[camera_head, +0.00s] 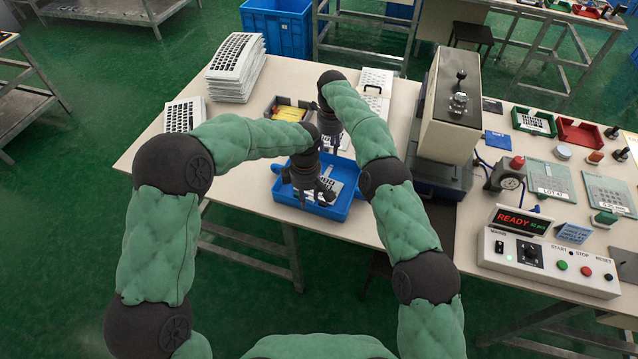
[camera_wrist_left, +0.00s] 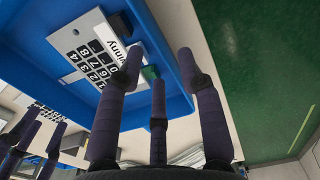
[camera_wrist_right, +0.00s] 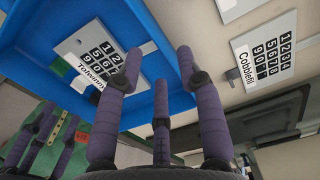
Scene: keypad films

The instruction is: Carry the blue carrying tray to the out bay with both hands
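The blue carrying tray (camera_head: 341,211) stands on the near edge of the beige table, with pale keypad films in it. My left gripper (camera_head: 306,189) is at the tray's near side. In the left wrist view, its open fingers (camera_wrist_left: 158,65) are spread on either side of the tray's rim (camera_wrist_left: 172,75), with a keypad film (camera_wrist_left: 88,62) inside. My right gripper (camera_head: 329,137) is at the tray's far side. In the right wrist view, its open fingers (camera_wrist_right: 158,65) are likewise spread about the rim (camera_wrist_right: 160,40). Contact cannot be told. I cannot make out the out bay.
A stack of white keypads (camera_head: 236,72) and a small box with yellow pieces (camera_head: 291,110) stand left of and behind the tray. A grey and beige press (camera_head: 447,110) stands to the right. A control box (camera_head: 545,262) is at the front right. A blue bin (camera_head: 277,25) stands behind the table.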

